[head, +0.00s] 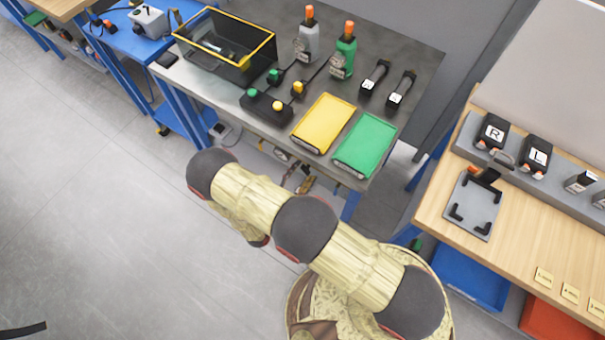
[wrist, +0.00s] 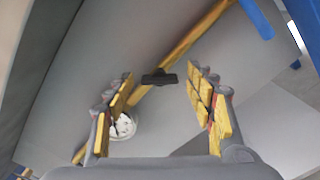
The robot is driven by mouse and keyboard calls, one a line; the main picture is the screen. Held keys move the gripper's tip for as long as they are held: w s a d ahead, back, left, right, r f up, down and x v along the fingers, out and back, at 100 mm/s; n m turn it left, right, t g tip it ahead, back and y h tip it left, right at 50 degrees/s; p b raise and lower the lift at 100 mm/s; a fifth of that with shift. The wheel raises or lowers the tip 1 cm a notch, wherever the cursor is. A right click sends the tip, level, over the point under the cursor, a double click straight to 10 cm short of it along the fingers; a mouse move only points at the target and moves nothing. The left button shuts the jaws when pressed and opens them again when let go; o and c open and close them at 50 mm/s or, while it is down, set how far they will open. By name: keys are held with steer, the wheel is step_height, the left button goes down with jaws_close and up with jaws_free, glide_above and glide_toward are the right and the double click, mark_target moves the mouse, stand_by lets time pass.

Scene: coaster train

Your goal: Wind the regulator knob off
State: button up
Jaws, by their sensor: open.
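In the wrist view my gripper (wrist: 161,82) is open, with its yellow-padded fingers wide apart. A small black bar-shaped piece (wrist: 158,78) shows between the fingertips, in front of a yellow pipe or strip (wrist: 195,40). It may be the regulator knob, but I cannot tell for sure. No contact with the fingers shows. A round white gauge-like part (wrist: 123,127) sits partly behind the left finger. In the head view a small gauge-like part (head: 282,154) and brass-coloured fittings (head: 305,183) show under the grey bench; my gripper's fingers cannot be made out there.
The grey bench (head: 425,55) above carries a black bin with a yellow rim (head: 240,70), a yellow tray (head: 323,122) and a green tray (head: 366,145). Blue legs (head: 203,120) flank the space below. A wooden bench (head: 480,245) stands at the right. Floor at left is clear.

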steer(key=c, duration=0.3)
steer(key=c, duration=0.8)
steer(key=shift+c, duration=0.3)
